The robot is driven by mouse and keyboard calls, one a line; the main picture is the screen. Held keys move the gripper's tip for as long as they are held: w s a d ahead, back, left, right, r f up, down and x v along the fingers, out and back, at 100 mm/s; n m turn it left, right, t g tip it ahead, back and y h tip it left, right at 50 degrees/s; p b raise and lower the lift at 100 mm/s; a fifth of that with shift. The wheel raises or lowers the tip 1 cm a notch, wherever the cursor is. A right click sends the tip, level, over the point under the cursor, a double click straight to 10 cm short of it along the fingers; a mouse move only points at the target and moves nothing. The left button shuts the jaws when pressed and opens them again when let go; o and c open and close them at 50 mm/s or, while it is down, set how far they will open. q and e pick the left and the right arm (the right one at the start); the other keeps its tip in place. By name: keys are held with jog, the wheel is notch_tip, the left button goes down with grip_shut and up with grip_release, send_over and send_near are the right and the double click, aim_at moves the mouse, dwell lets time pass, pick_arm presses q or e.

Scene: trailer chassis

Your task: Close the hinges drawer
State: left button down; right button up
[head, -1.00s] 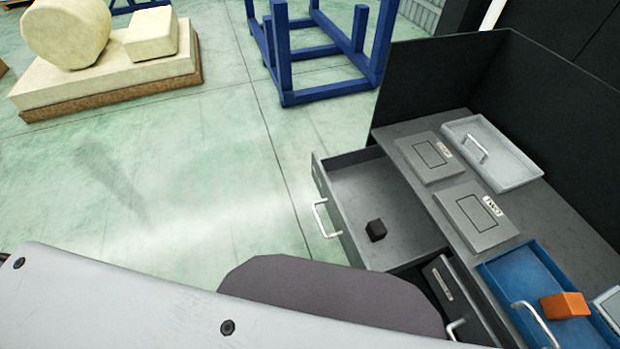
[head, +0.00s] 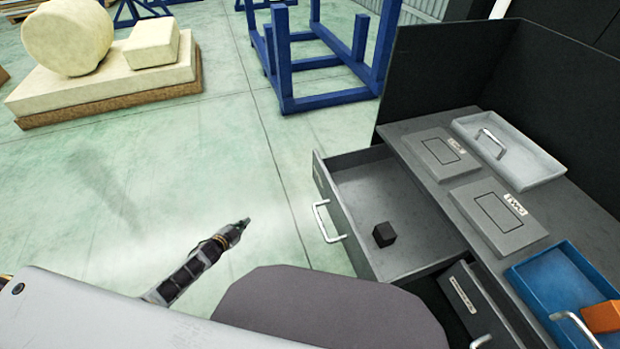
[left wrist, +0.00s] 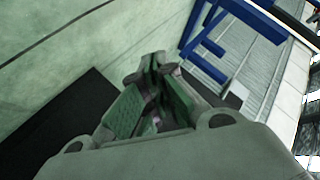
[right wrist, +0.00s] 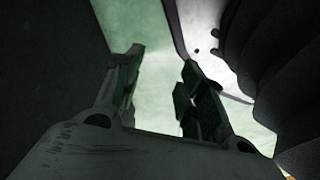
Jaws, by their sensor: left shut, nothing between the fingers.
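A grey drawer (head: 398,232) stands pulled far out of the workbench, with a small black cube (head: 384,234) inside and a white bar handle (head: 327,221) on its front. A second drawer (head: 465,302) beside it is partly out, with a label on its front; I cannot read which one is the hinges drawer. My left gripper (head: 243,226) is shut and empty over the floor, left of the open drawer and apart from it. It also shows in the left wrist view (left wrist: 155,65). My right gripper (right wrist: 160,75) is open and empty in the right wrist view.
On the bench top (head: 400,130) lie two grey labelled panels (head: 440,152), a white tray (head: 520,160) with a handle, and a blue tray (head: 545,285) with an orange block (head: 603,317). A blue frame (head: 330,104) stands behind. The floor left of the drawer is clear.

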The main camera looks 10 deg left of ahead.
pick_arm(q)
jog(key=w+d+r+m+t+h+b, duration=0.1)
jog(key=w+d+r+m+h+b, duration=0.1)
jog(key=w+r+m+h+b, duration=0.25)
jog(key=w+d+r+m+t+h+b, duration=0.1)
jog(key=w+d+r+m+b, duration=0.1)
jog(key=w+r+b, duration=0.45)
jog(key=s+d+r+m+g+h+b, duration=0.4)
jog(key=d+r+m+h+b, duration=0.4)
jog(key=r+m, duration=0.3)
jog(key=shift+s+d+r+m+g, duration=0.35)
jog(key=shift+d+m+g, duration=0.35)
jog(key=shift+m, duration=0.25)
pick_arm(e)
jog(key=w+a+r+t+y, duration=0.2)
jog(key=w+a+r, duration=0.4)
jog(key=w+r, duration=0.2)
jog(key=shift+w+r, duration=0.35)
jog(key=shift+r, duration=1.05)
pick_arm(q)
jog(key=shift+w+d, duration=0.1)
jog(key=shift+d, duration=0.05)
